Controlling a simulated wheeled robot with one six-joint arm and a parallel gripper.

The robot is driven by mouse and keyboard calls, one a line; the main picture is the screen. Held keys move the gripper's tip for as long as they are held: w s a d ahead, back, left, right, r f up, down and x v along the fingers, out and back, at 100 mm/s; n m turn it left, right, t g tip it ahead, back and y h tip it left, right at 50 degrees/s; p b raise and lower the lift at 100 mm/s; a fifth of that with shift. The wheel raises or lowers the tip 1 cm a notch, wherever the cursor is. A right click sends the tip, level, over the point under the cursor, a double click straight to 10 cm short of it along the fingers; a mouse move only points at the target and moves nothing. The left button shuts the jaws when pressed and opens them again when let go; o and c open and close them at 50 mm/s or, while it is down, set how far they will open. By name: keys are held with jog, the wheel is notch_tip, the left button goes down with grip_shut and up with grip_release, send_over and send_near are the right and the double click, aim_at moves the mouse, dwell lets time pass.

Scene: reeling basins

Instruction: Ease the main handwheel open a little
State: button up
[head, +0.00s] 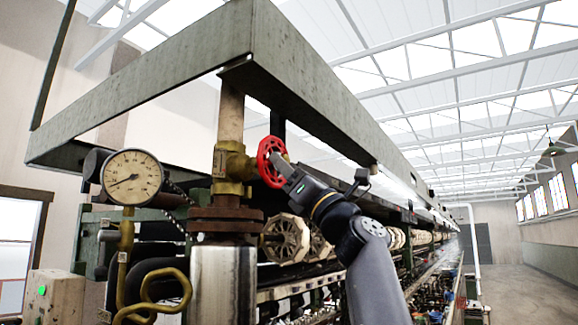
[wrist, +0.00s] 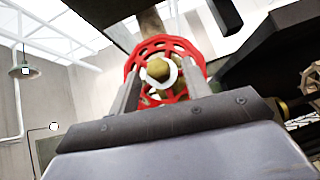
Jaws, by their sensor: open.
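The main handwheel (head: 268,163) is a red spoked wheel on a brass valve (head: 232,165) that sits on a vertical pipe. In the wrist view the red handwheel (wrist: 188,52) faces me, with its brass hub nut in the middle. My gripper (head: 277,160) is at the wheel's right side in the head view. In the wrist view my gripper (wrist: 162,90) has its two fingers apart, one toward each side of the wheel's lower half. Whether the fingertips touch the rim I cannot tell.
A round pressure gauge (head: 131,177) stands left of the valve. A green-grey metal frame (head: 290,60) hangs overhead, close above the wheel. Pale wooden reels (head: 286,238) sit below it. A control box (head: 54,296) with a green button is at lower left. Open floor (head: 525,290) lies at right.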

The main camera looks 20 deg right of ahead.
jog(key=c, duration=0.9)
jog(key=shift+n+g+y, duration=0.3)
jog(key=shift+n+y, duration=0.3)
jog(key=shift+w+d+n+g+y+p, duration=0.1)
jog(key=shift+n+g+y+p, duration=0.4)
jog(key=shift+n+g+y, duration=1.05)
jog(key=shift+w+d+n+g+y+p, duration=0.15)
jog(key=shift+n+g+y+p, duration=0.55)
jog(key=shift+n, duration=1.4)
jog(key=shift+d+n+g+y+p, duration=0.1)
jog(key=shift+n+g+y+p, duration=0.15)
jog(key=shift+n+g+y, duration=1.4)
jog(key=shift+n+g, duration=0.5)
jog(key=shift+n, duration=0.7)
jog(key=o, duration=0.9)
